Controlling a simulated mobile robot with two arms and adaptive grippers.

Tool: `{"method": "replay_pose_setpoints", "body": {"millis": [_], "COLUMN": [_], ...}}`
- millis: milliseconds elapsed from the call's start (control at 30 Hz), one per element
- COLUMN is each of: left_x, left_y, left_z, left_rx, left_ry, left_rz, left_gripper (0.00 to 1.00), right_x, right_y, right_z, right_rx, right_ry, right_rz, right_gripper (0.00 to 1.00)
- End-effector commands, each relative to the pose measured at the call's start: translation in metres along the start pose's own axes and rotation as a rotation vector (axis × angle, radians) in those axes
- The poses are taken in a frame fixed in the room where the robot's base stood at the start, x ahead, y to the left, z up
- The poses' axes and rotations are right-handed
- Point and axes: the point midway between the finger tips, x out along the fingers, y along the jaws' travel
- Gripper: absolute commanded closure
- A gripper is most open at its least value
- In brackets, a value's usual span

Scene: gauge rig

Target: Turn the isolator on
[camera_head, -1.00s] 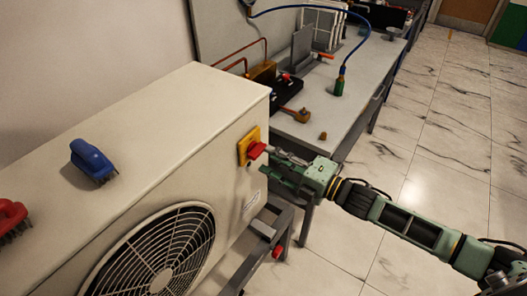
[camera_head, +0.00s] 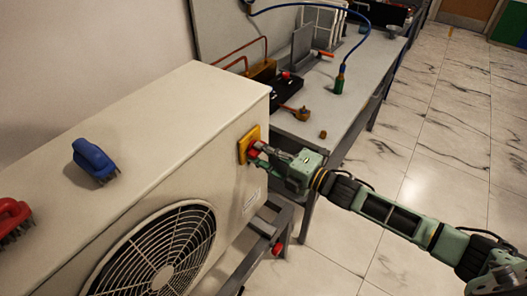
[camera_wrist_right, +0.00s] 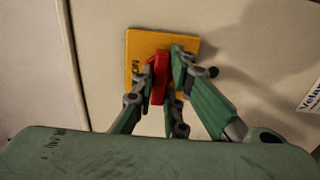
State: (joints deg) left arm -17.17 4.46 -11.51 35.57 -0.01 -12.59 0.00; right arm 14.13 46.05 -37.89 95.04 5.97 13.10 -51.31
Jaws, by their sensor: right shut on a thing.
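The isolator is a yellow plate (camera_head: 243,150) with a red handle, fixed on the side of the large cream fan unit (camera_head: 165,115). My right gripper (camera_head: 259,155) reaches it from the right and is shut on the red handle. In the right wrist view, the fingers (camera_wrist_right: 166,80) stand on both sides of the red handle (camera_wrist_right: 158,82), in front of the yellow plate (camera_wrist_right: 143,48). Part of the word "ON" shows on the plate's left side. The fingers hide part of the handle and plate. My left gripper is not in view.
A blue brush (camera_head: 94,158) and a red brush (camera_head: 12,218) lie on top of the unit. Behind, a grey workbench (camera_head: 350,95) holds a green-bodied torch (camera_head: 340,82), a black case (camera_head: 285,92) and pipework. The tiled floor to the right is clear.

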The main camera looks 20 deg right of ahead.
Motion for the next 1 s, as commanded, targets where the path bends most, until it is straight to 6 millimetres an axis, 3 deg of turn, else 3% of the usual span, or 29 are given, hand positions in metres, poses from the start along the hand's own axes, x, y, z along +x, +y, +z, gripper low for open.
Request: {"method": "replay_pose_setpoints", "body": {"millis": [567,1000], "left_x": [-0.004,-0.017], "left_y": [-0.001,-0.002], "left_z": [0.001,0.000], "left_rx": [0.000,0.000], "left_ry": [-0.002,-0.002], "left_rz": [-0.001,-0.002], "left_gripper": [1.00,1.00], "right_x": [0.000,-0.001], "right_y": [0.000,0.000], "right_z": [0.000,0.000], "right_rx": [0.079,0.442], "right_ry": [-0.001,-0.001], "right_rz": [-0.002,-0.003], "right_gripper": [1.00,1.00]}}
